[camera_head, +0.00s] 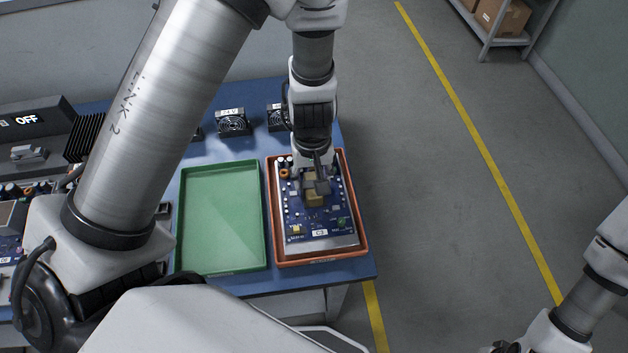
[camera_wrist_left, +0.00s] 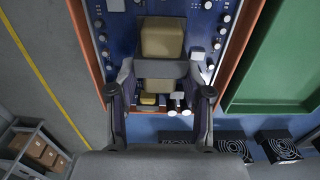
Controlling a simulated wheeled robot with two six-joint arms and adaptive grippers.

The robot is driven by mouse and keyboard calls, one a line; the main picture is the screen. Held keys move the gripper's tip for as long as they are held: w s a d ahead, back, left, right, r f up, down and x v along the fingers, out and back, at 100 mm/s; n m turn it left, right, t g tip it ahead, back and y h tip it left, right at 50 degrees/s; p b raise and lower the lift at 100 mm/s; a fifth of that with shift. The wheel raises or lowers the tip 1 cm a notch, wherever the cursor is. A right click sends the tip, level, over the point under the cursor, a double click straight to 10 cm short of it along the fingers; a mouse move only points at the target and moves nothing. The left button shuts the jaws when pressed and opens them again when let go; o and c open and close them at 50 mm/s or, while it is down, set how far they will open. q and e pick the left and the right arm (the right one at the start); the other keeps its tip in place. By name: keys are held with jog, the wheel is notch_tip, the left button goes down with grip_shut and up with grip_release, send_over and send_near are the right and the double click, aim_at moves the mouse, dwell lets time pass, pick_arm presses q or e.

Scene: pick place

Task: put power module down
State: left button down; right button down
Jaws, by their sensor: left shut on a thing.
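The power module (camera_head: 318,222) is a blue circuit board on a silver plate, with yellow blocks, small components and a "C3" label. It is inside the outline of the red-orange tray (camera_head: 362,240), roughly level; I cannot tell whether it touches the tray floor. My left gripper (camera_head: 317,186) points down over the board and is shut on the module near its yellow block. The wrist view shows the module (camera_wrist_left: 205,22) between and beyond the gripper's fingers (camera_wrist_left: 162,72). The exact grip contact is partly hidden. My right arm is at the lower right; its gripper is barely in frame.
An empty green tray (camera_head: 222,215) lies left of the red-orange tray on the blue table (camera_head: 300,281). Black fans (camera_head: 233,122) stand behind the trays. Electronics and an "OFF" display (camera_head: 25,119) are at the left. Open floor lies right of the table.

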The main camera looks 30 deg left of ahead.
pick_arm(q)
jog(key=shift+f, duration=0.55)
jog(key=shift+s+a+r, duration=0.1)
jog(key=shift+s+r, duration=0.1)
jog(key=shift+r, duration=0.05)
jog(key=shift+f, duration=0.2)
jog(key=shift+c, duration=2.4)
grip_release()
pick_arm(e)
jog(key=shift+s+a+f, duration=0.15)
jog(key=shift+f, duration=0.4)
